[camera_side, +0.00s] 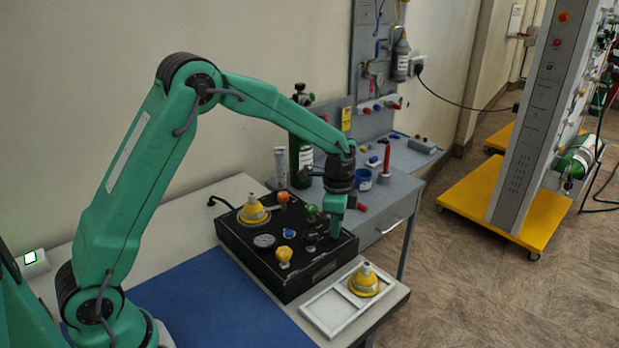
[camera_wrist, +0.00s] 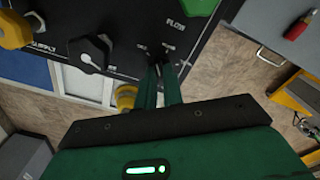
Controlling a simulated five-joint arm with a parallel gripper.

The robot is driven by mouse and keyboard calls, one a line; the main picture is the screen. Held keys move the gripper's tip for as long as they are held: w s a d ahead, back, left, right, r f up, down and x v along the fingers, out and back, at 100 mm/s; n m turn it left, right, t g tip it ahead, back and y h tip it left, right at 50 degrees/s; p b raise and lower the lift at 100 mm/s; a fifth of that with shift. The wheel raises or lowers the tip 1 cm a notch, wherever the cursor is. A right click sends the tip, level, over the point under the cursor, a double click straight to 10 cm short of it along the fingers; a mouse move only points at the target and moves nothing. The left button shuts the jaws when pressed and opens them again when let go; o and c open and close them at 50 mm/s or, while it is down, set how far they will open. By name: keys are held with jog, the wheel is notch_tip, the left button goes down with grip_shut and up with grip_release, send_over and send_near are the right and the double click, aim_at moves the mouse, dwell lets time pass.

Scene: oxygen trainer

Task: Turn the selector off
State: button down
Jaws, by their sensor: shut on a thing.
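The black control box (camera_side: 300,285) sits on the table, with knobs and a gauge on its top. My gripper (camera_side: 336,232) reaches down to the right end of the box top. In the wrist view its two green fingers (camera_wrist: 162,66) are close together, shut on the small dark selector (camera_wrist: 156,52) at the panel face. The fingers hide most of the selector, so I cannot tell its setting. A black knob (camera_wrist: 88,52) stands to the left of the fingers, apart from them. A green knob (camera_wrist: 200,6) is above right, near the FLOW label.
A yellow knob (camera_side: 284,255), a blue knob (camera_side: 289,233) and a yellow cone-shaped part (camera_side: 254,213) are on the box. A pale tray (camera_side: 328,318) with another yellow cone-shaped part (camera_side: 364,282) lies in front. A dark green cylinder (camera_side: 300,155) stands behind my gripper.

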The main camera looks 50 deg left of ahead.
jog(key=n, duration=0.5)
dwell(0.4)
jog(key=c, duration=1.5)
grip_release()
jog(key=shift+r, duration=0.15)
notch_tip(320, 180, up, 7)
jog(key=shift+r, duration=0.3)
